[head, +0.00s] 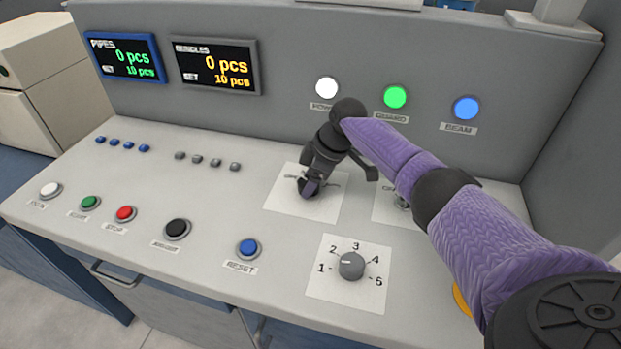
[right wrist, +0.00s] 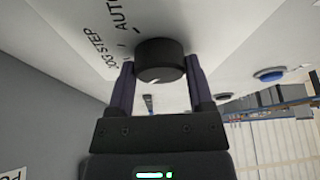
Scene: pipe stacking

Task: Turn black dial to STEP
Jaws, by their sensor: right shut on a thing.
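The black dial (right wrist: 160,58) sits between the two fingers of my right gripper (right wrist: 160,80) in the right wrist view. The fingers touch it from both sides and are shut on it. The panel by the dial carries the printed words JOG, STEP and AUTO. A small light mark shows on the dial, but I cannot tell which label it points to. In the head view my right gripper (head: 310,187) reaches down onto a white label plate (head: 326,208) on the console, and it hides the dial there. My left gripper is not in view.
A grey numbered knob (head: 351,265) stands in front of the gripper. Another plate (head: 383,209) with a knob is partly hidden by my right arm. A row of push buttons, including a blue RESET button (head: 248,248), lies left. Two displays (head: 216,66) and several lamps stand behind.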

